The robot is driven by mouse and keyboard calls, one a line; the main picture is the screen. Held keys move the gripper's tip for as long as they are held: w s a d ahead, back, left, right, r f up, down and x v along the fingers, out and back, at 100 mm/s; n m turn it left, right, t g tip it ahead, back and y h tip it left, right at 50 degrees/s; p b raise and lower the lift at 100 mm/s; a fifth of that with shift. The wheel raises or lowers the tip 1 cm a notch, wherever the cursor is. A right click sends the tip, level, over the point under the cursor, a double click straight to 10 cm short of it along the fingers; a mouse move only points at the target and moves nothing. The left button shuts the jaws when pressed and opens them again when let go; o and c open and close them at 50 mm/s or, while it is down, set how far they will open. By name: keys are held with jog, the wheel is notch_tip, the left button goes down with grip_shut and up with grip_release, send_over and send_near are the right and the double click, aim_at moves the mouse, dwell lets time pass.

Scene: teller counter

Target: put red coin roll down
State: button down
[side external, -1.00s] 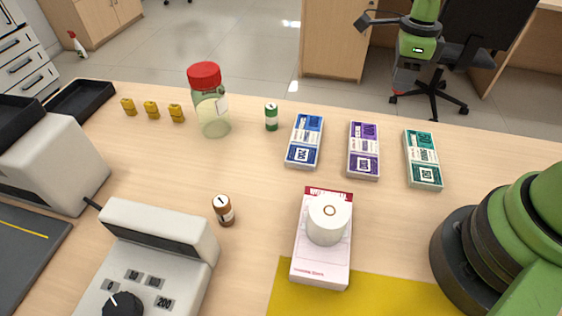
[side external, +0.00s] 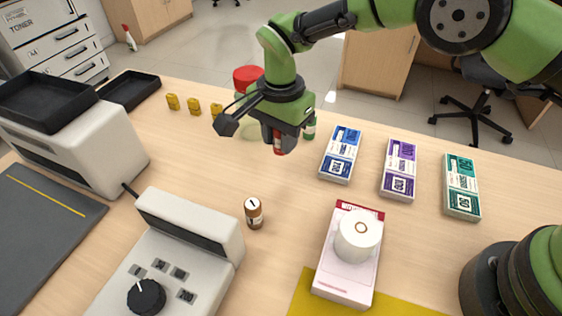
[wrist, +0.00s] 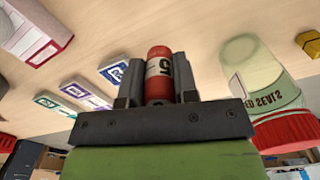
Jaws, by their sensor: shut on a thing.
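The red coin roll (wrist: 158,66), with a white band and a 5, is upright between the two fingers of my gripper (wrist: 157,92) in the wrist view. My gripper (side external: 280,138) is shut on it. In the side external view, the lower part of the red coin roll (side external: 278,148) shows below the fingers, over the back half of the counter. Whether its end touches the counter is hard to tell.
A red-lidded jar (side external: 247,77) and a green coin roll (side external: 310,128) stand close by, partly behind my gripper. A brown coin roll (side external: 254,213) stands nearer the front. Blue banknote bundles (side external: 341,155) lie to the right. Bare counter lies between them.

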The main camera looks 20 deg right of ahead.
aim_at(281, 173)
jog(key=shift+f, duration=2.95)
jog(key=shift+f, duration=0.15)
jog(key=c, duration=0.9)
grip_release()
notch_tip(281, 173, up, 12)
jog(key=shift+f, duration=0.25)
jog(key=shift+r, duration=0.45)
